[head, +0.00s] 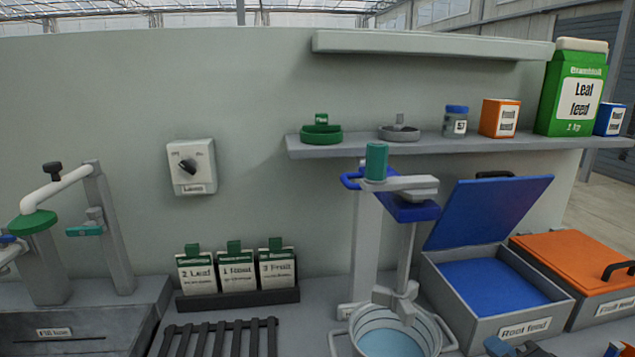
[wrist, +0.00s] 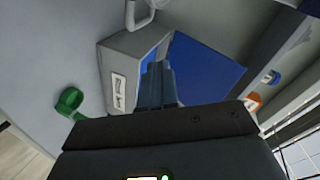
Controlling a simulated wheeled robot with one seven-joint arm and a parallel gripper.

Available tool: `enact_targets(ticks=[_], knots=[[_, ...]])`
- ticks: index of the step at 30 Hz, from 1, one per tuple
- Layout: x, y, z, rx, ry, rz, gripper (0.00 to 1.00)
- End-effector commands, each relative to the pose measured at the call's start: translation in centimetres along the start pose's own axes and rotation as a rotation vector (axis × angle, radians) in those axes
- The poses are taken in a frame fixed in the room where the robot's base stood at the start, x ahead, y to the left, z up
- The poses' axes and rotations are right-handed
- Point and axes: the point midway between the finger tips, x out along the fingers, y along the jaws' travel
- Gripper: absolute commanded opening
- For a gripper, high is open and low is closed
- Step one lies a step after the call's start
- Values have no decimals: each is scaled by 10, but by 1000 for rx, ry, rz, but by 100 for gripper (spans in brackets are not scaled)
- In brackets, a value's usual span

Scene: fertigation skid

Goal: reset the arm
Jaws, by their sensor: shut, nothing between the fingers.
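My gripper (wrist: 158,70) is in the wrist view, its two dark fingers together with nothing between them. It points toward the Root feed bin, whose grey wall (wrist: 122,66) and raised blue lid (wrist: 205,68) lie beyond it. The fingertips overlap the bin in the picture; I cannot tell the gap. In the head view, dark blue-grey parts (head: 515,347) at the bottom edge, in front of the Root feed bin (head: 455,290), look like part of my arm, mostly cut off.
An orange-lidded bin (head: 575,265) stands right of the open bin. A mixer stand with a clear bucket (head: 395,343) is left of it. A shelf (head: 465,146) with jars and boxes hangs above. A green item (wrist: 70,102) lies near the bin in the wrist view.

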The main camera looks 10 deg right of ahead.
Motion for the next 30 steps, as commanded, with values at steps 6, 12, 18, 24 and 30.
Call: enact_targets(ticks=[6,12,18,24,30], knots=[[-56,38,69,-189,11,20,0],[-119,60,110,-396,19,23,0],[-188,71,135,-627,14,5,0],[-256,70,145,-874,0,-43,0],[-311,59,144,-1086,-12,-111,0]])
